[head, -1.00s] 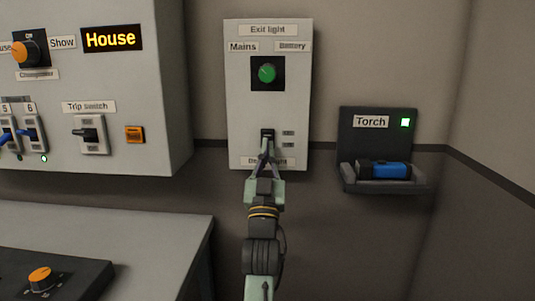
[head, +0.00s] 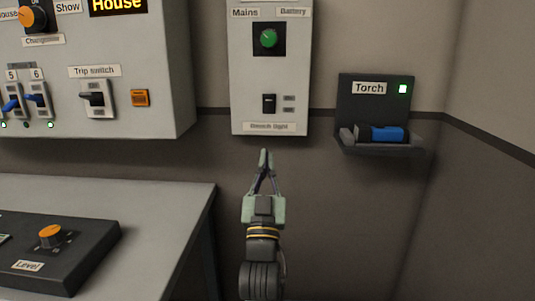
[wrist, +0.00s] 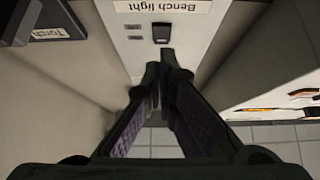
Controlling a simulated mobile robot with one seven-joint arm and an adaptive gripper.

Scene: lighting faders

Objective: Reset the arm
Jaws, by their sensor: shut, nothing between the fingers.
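My gripper (head: 264,160) is shut and empty in the head view. It is in front of and below the white wall panel (head: 240,75), apart from it. The panel carries a green knob (head: 268,38) between the Mains and Battery labels and a black rocker switch (head: 269,104) above the Bench light label (head: 269,127). In the wrist view, the shut fingertips (wrist: 165,65) point towards the panel, and the rocker switch (wrist: 161,33) shows just beyond them.
A torch (head: 380,134) lies in a dark holder (head: 375,92) with a lit green lamp at right. A grey cabinet (head: 165,50) with a trip switch (head: 96,98) is at left. Below it, a table (head: 150,200) bears a dark box with an orange Level knob (head: 50,236).

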